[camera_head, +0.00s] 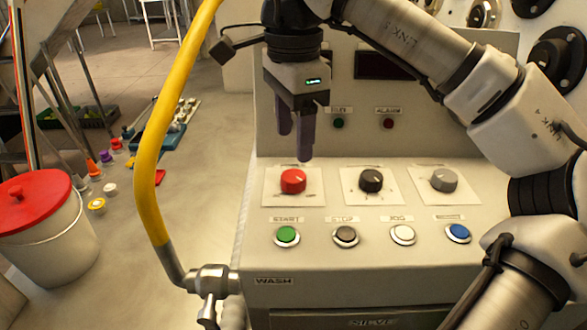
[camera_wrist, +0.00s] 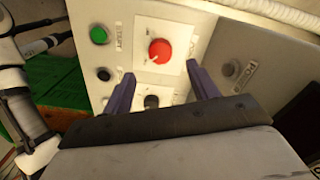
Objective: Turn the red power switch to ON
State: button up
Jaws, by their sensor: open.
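The red power switch (camera_head: 293,181) is a round knob on a white plate at the left of the control panel's sloped face. Its light pointer mark shows, but its label is too small to read. It also shows in the wrist view (camera_wrist: 160,51), ahead of the fingers. My gripper (camera_head: 294,150) points down above and slightly behind the red knob, with its two dark purple fingers apart. In the wrist view my gripper (camera_wrist: 165,88) has its fingers spread wide with nothing between them, and the red knob appears beyond the gap. The fingers do not appear to touch the knob.
A black knob (camera_head: 371,180) and a grey knob (camera_head: 443,179) sit to the right. A yellow hose (camera_head: 150,130) rises left of the panel. A white bucket with a red lid (camera_head: 35,203) stands on the floor.

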aim_at(294, 175)
notch_tip(294, 175, down, 7)
jog(key=shift+f, duration=0.1)
dwell(0.3)
jog(key=c, duration=1)
